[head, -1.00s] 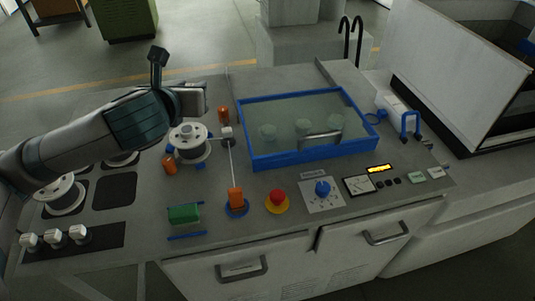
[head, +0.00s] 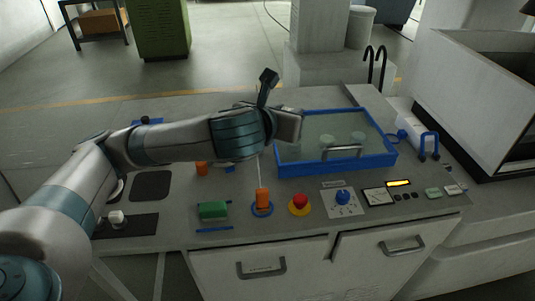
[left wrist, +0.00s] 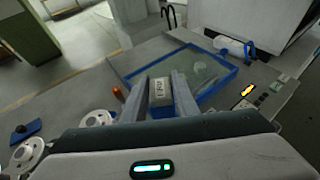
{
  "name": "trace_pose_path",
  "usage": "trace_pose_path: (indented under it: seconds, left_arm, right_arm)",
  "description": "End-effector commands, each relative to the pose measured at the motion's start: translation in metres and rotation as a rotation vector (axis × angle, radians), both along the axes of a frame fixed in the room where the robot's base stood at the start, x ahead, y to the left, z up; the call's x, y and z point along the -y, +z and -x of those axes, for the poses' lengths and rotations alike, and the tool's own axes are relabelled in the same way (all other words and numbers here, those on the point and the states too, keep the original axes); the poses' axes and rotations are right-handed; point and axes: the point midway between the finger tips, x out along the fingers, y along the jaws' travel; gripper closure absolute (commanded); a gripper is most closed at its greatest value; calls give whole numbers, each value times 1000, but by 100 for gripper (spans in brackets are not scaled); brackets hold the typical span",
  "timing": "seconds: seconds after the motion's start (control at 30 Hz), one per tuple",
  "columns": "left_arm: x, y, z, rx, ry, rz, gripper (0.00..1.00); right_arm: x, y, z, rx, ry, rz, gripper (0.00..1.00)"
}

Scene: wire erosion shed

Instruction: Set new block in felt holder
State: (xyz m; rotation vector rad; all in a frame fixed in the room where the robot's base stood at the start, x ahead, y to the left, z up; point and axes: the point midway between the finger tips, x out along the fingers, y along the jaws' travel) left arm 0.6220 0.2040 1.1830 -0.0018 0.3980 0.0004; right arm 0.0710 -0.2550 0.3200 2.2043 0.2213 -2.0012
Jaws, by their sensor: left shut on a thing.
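My left gripper (head: 293,124) is above the left edge of the blue-rimmed tank, with its jaw tips hard to make out in the head view. In the left wrist view its two grey fingers are shut on a pale block (left wrist: 159,86) with dark lettering on its face. Blue shows just below the block between the fingers, and I cannot tell what it belongs to. A green block (head: 213,210) lies by a blue rail (head: 214,229) near the front edge of the bench, apart from the gripper. I cannot tell for certain which part is the felt holder. My right gripper is out of view.
The blue-rimmed tank (head: 385,160) has a metal handle in it. An orange upright piece (head: 263,198), a red button (head: 300,202) and a blue knob (head: 343,196) line the front. My left arm hides the wire spool area in the head view.

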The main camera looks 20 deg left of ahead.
Motion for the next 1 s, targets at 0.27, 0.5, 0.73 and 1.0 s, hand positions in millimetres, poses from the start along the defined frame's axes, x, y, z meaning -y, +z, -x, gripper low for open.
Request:
trace_pose_path:
  seconds: [0.27, 0.5, 0.73, 1.0]
  left_arm:
    - [4, -7, -9, 1, 10, 10, 98]
    - [10, -40, -39, 5, 62, 28, 98]
    - [11, -88, -61, 4, 127, 15, 98]
    - [9, -111, -67, 4, 157, -2, 98]
  right_arm:
    - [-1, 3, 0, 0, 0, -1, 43]
    - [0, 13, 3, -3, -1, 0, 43]
    - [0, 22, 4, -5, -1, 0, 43]
    - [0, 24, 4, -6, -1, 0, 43]
